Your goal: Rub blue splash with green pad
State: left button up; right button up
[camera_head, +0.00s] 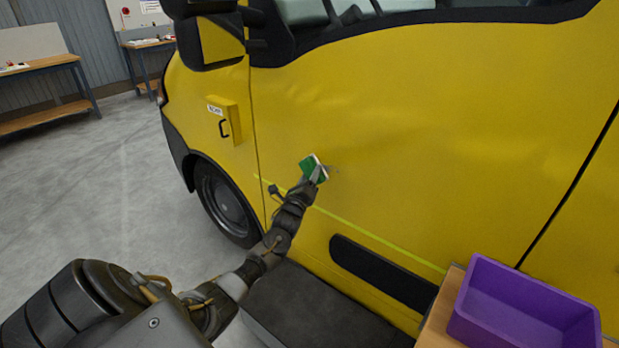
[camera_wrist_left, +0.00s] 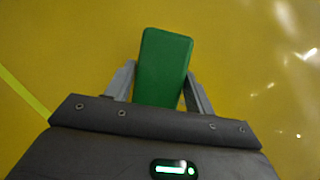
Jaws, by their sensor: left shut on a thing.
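My left gripper (camera_head: 318,178) is shut on a green pad (camera_head: 308,168) with a pale edge, held at the yellow van's side panel (camera_head: 420,130). In the left wrist view, the green pad (camera_wrist_left: 164,62) stands between the two fingers of the left gripper (camera_wrist_left: 160,85), with the yellow panel behind it. I cannot tell whether the pad touches the panel. No blue splash shows in either view; a small faint greyish mark (camera_head: 333,170) is just right of the pad. My right gripper is not in view.
A purple bin (camera_head: 520,310) stands on a wooden surface (camera_head: 437,322) at the lower right. A dark step (camera_head: 320,312) lies below the van's side. A yellow box with a handle (camera_head: 224,122) sticks out from the van. Workbenches (camera_head: 45,65) stand far left; the floor there is clear.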

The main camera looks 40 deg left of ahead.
aim_at(325, 175)
pick_arm(q)
jog(key=shift+w+b, duration=0.95)
jog(key=shift+w, duration=0.25)
dwell(0.3)
jog(key=shift+d, duration=0.15)
jog(key=shift+d+r+p, duration=0.1)
jog(key=shift+d+p, duration=0.65)
jog(key=shift+d, duration=0.65)
jog(key=shift+w+d+p, duration=0.1)
jog(key=shift+d+p, duration=0.45)
jog(key=shift+d, duration=1.9)
jog(key=shift+a, duration=0.15)
jog(key=shift+a, duration=1.9)
jog(key=shift+a+b, duration=0.8)
jog(key=shift+a, duration=1.2)
